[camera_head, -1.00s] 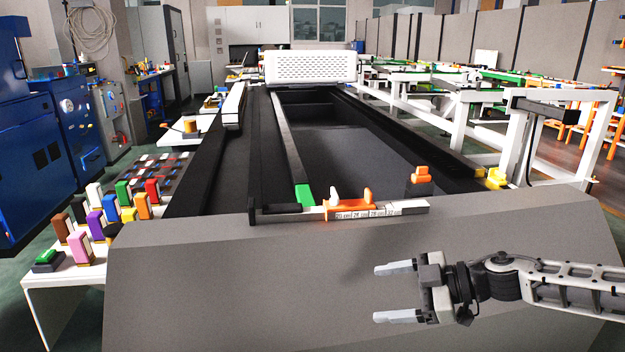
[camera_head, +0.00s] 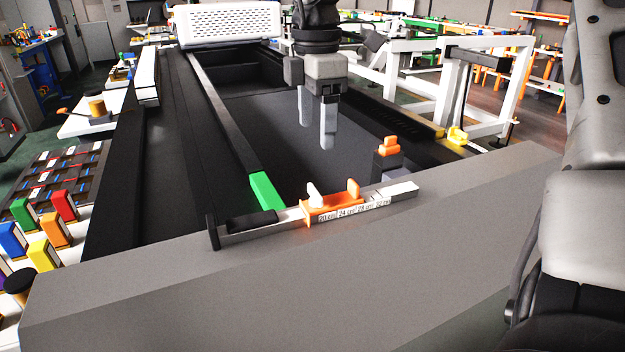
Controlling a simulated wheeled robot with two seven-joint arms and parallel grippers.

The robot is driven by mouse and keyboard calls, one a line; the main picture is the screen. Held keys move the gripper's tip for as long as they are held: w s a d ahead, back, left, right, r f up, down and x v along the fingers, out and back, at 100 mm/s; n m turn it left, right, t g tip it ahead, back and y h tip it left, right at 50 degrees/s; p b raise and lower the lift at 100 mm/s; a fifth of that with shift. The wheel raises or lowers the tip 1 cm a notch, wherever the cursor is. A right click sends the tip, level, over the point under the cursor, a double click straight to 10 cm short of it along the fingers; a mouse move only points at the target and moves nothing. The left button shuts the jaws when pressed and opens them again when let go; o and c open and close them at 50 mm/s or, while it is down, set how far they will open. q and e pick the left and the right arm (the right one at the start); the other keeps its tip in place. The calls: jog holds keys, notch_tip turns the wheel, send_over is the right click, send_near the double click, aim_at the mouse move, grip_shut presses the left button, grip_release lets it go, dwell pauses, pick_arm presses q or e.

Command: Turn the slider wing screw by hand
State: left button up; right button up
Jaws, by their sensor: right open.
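The slider (camera_head: 333,207) is an orange piece on a grey ruler bar (camera_head: 400,191) with centimetre labels, along the near edge of the machine. A small white upright piece (camera_head: 314,196) stands on the slider's left part and looks like the wing screw. An orange tab (camera_head: 354,188) rises at the slider's right end. My right gripper (camera_head: 316,132) is open and empty, fingers pointing down, above the dark trough behind the slider. Its fingertips are apart from the slider and the white piece. My left gripper is not in view.
An orange-topped dark post (camera_head: 388,153) stands behind the bar, right of my right gripper. A green block (camera_head: 266,191) is behind the bar's left part. The wide grey front panel (camera_head: 300,285) is clear. Coloured blocks stand on a table at left.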

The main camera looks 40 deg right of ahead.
aim_at(315, 189)
notch_tip(315, 189, down, 12)
jog(key=shift+f+p, duration=0.1)
jog(key=shift+p, duration=0.6)
jog(key=shift+w, duration=0.1)
jog(key=c, duration=1)
